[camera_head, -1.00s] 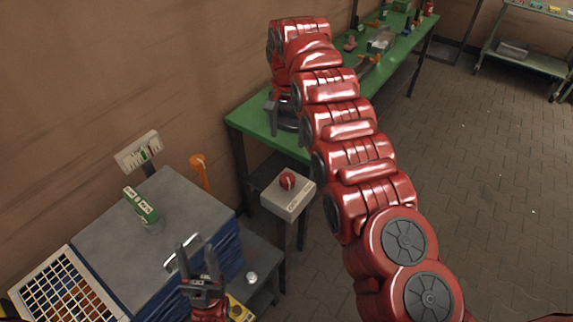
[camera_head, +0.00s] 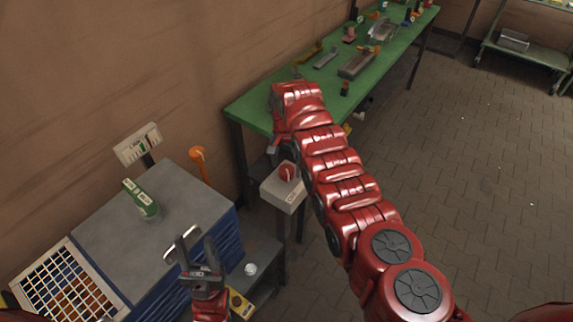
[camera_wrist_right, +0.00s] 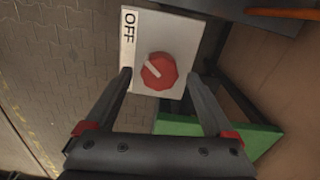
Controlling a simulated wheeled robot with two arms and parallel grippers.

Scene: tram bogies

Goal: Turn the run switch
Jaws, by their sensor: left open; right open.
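The run switch is a red rotary knob (camera_head: 288,171) on a light grey box (camera_head: 283,193) on a post. In the right wrist view the knob (camera_wrist_right: 159,71) has a pale pointer line and sits on the box face beside an "OFF" label (camera_wrist_right: 129,40). My right gripper (camera_wrist_right: 157,82) is open, its fingers on either side of the knob in that view, apparently not touching it. In the head view my right gripper (camera_head: 283,152) is just above the box, partly hidden by its arm. My left gripper (camera_head: 196,250) is open and empty beside the blue cabinet.
A grey-topped blue cabinet (camera_head: 190,215) with a green-and-white box (camera_head: 140,198) stands at left. An orange-topped post (camera_head: 198,160) is behind it. A green workbench (camera_head: 330,85) with several parts runs along the wall. Open floor (camera_head: 470,190) lies to the right.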

